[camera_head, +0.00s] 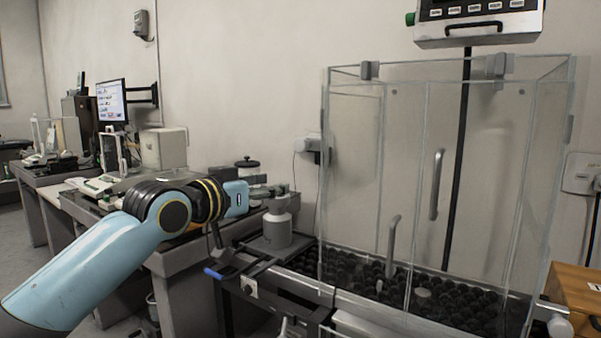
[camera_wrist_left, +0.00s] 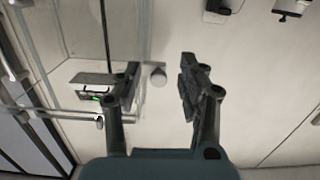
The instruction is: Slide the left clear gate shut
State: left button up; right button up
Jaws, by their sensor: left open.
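The clear-walled enclosure (camera_head: 327,150) stands at the right in the head view. I take the clear panel (camera_head: 400,170) with the lower upright grey handle (camera_head: 392,245) to be the left gate. Its edges are faint, so I cannot tell how far it stands open. A second grey handle (camera_head: 436,185) is higher and further right. My left gripper (camera_head: 284,190) is left of the enclosure, apart from both handles. In the left wrist view its two fingers (camera_wrist_left: 160,75) are spread with nothing held, and clear panel edges show at the left. My right gripper is not in view.
A grey cylindrical device (camera_head: 277,232) stands below my left gripper. Dark round pieces (camera_head: 455,298) cover the enclosure floor. A display box (camera_head: 478,28) is above the enclosure, a wooden box (camera_head: 575,290) at its right. Side tables with instruments (camera_head: 100,185) are at the left.

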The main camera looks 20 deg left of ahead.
pick_arm(q)
jog(key=t, duration=0.1)
send_near(298, 144)
jog(key=shift+m+h, duration=0.3)
jog(key=shift+m, duration=0.1)
jog(key=w, duration=0.3)
jog(key=w+d, duration=0.1)
jog(key=w, duration=0.6)
jog(key=shift+w+d, duration=0.3)
jog(key=shift+w, duration=0.05)
grip_shut()
